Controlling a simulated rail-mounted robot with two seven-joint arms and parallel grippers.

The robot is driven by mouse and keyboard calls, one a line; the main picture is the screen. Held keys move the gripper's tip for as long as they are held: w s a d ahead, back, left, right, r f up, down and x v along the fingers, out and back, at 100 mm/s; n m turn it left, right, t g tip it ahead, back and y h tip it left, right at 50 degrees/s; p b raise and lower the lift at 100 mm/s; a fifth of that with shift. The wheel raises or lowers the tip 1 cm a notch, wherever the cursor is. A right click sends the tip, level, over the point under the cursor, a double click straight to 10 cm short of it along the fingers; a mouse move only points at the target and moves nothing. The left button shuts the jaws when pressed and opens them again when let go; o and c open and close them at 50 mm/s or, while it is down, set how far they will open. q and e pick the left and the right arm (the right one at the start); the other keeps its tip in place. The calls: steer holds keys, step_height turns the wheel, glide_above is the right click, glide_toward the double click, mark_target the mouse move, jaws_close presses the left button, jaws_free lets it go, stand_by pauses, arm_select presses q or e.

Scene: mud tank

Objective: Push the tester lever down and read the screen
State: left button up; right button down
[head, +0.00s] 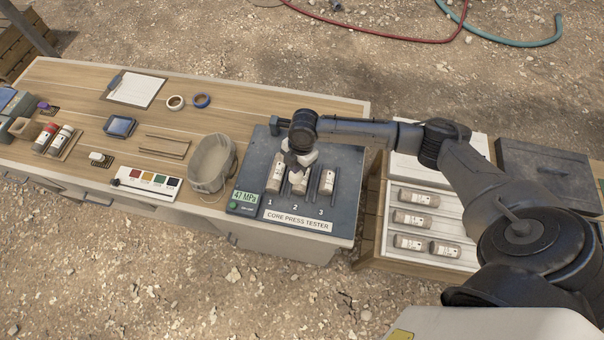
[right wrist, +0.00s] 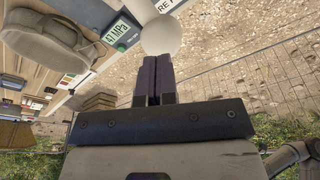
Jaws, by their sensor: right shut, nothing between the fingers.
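The core press tester (head: 345,208) is a dark box on the right end of the wooden table, with numbered slots 1, 2 and 3 holding pale core samples. Its green screen (head: 244,197) reads 47 MPa and also shows in the right wrist view (right wrist: 117,31). A white ball knob, seemingly the lever's end, shows in the right wrist view (right wrist: 161,35) just beyond my fingertips. My right gripper (head: 291,163) is over the tester, hiding part of it; in the right wrist view its fingers (right wrist: 154,70) are shut and empty, at or touching the knob. The left gripper is out of view.
A grey bucket (head: 212,163) stands left of the tester, beside a strip of coloured squares (head: 147,183). Tape rolls and a clipboard (head: 134,90) lie at the back.

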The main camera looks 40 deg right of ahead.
steer(key=shift+f, duration=0.25)
stand_by(0.3)
